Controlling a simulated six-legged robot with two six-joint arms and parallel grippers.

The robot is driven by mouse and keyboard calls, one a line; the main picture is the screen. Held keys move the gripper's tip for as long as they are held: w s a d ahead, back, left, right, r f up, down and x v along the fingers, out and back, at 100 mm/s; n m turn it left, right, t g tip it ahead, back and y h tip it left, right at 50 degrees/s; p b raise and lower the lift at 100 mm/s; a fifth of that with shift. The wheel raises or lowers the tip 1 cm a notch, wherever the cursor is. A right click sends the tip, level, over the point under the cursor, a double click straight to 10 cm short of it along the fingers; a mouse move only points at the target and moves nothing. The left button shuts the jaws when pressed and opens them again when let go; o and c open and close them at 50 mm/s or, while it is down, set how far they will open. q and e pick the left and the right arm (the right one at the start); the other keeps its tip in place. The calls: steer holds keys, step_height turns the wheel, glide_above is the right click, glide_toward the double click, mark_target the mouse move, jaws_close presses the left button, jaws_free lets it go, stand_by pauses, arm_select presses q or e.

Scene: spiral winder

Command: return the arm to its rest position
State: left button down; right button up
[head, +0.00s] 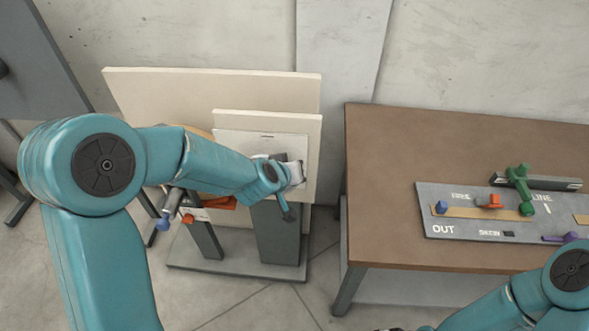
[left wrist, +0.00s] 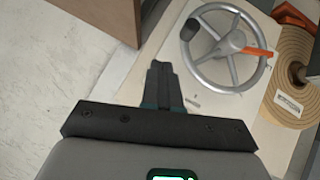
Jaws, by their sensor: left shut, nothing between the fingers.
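My left arm (head: 200,160) reaches in from the left of the head view, bent, with its wrist (head: 268,175) in front of the pale boards of the winder stand. In the left wrist view my left gripper (left wrist: 160,68) is shut with nothing between its fingers. Its tips are below and left of a grey spoked handwheel (left wrist: 226,48) with an orange bar, and look apart from it. In the head view the fingers are mostly hidden by the wrist. My right arm (head: 520,300) shows at the lower right; its gripper is out of view.
The winder stand has a grey base (head: 225,277) and pale boards (head: 220,88). A brown coil (left wrist: 294,88) is beside the handwheel. A brown table (head: 385,200) at right carries a grey panel (head: 430,215) with coloured controls. Open floor lies between stand and table.

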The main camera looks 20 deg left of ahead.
arm_select(q)
steer(key=v, duration=0.5)
steer(key=s+f+m+g, duration=0.1)
steer(key=s+f+g, duration=0.25)
steer(key=f, duration=0.55)
steer(key=s+f+g, duration=0.2)
steer(key=s+f, duration=0.3)
steer(key=f, duration=0.5)
steer(key=s+d+f+g+h, duration=0.1)
steer(key=s+d+f+g, duration=0.1)
steer(key=s, duration=0.5)
steer(key=s+d+f+m+g+h, duration=0.1)
steer(key=s+d+f, duration=0.3)
steer(key=s, duration=0.4)
steer(key=shift+f+g+h+p, duration=0.3)
steer(key=shift+f+g+h, duration=0.2)
steer(key=shift+f, duration=0.1)
steer(key=shift+s, duration=0.2)
